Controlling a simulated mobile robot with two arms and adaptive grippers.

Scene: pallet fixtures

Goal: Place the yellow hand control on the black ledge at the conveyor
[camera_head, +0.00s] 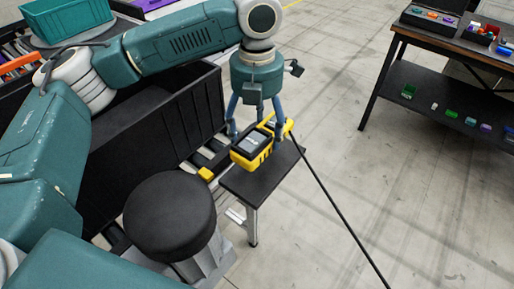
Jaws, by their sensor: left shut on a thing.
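The yellow hand control (252,148) has a dark face and a black cable running from its far end down to the lower right. It is at the black ledge (264,182), over the far part of the ledge's flat top; I cannot tell whether it rests on the ledge or is just above it. My left gripper (258,132) points down from above and is shut on the hand control near its far end. The right gripper does not show.
A large black crate (150,125) stands left of the ledge, with a teal bin (65,18) behind it. A wooden-topped table (460,40) with small coloured items stands at the right. The floor between is clear apart from the cable.

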